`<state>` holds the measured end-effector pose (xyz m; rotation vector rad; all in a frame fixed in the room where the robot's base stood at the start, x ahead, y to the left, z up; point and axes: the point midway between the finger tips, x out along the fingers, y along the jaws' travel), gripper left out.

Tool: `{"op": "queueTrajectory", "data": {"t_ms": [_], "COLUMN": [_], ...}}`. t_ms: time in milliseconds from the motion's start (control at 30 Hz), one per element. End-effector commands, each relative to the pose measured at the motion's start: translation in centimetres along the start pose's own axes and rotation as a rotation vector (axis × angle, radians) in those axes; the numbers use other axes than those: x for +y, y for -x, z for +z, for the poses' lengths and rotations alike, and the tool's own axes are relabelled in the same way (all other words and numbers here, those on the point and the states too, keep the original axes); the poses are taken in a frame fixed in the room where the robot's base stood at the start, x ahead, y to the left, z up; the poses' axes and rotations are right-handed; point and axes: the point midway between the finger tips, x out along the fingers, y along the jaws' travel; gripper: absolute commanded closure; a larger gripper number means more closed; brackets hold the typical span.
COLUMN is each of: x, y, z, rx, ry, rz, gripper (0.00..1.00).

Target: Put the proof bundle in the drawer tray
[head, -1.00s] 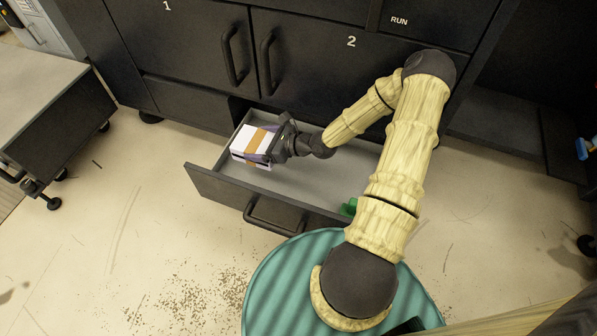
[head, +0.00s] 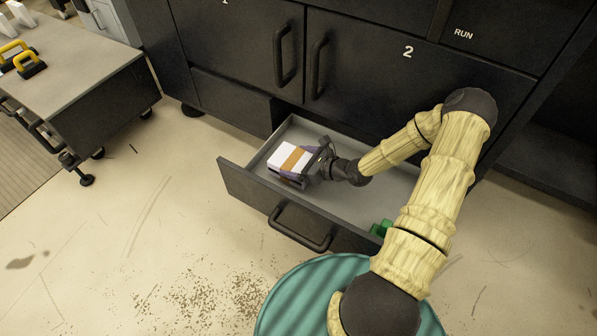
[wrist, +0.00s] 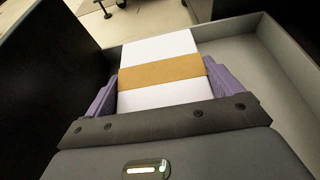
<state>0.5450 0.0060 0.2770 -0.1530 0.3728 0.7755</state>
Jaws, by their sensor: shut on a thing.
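The proof bundle (head: 283,156) is a white stack with a brown band around it. My gripper (head: 296,163) is shut on it, with purple finger pads on both sides. In the wrist view the bundle (wrist: 160,95) sits between the two pads of my gripper (wrist: 165,88). The drawer tray (head: 345,201) is the grey inside of an open drawer under the dark cabinet. The bundle is within the drawer's outline, toward its left end. I cannot tell whether its underside touches the tray floor.
A green object (head: 381,228) lies at the drawer's right front. The drawer front has a dark handle (head: 300,229). Cabinet doors (head: 403,85) rise behind the drawer. A grey-topped cart (head: 85,75) with yellow-handled items stands at the left. Much of the tray floor is bare.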

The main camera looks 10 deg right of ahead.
Motion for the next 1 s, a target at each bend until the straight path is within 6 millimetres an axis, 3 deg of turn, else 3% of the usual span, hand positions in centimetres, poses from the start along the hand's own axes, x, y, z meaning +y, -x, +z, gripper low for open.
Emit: {"op": "queueTrajectory", "data": {"t_ms": [267, 600, 1000], "x": [0.0, 0.0, 0.1], "y": [-0.1, -1.4, -1.6], "z": [-0.1, -3.3, -3.3], "rx": [-0.003, -0.003, -0.003], "ry": [0.001, 0.002, 0.002], "rz": [-0.001, -0.001, 0.001], "gripper": [0.52, 0.52, 0.52]}}
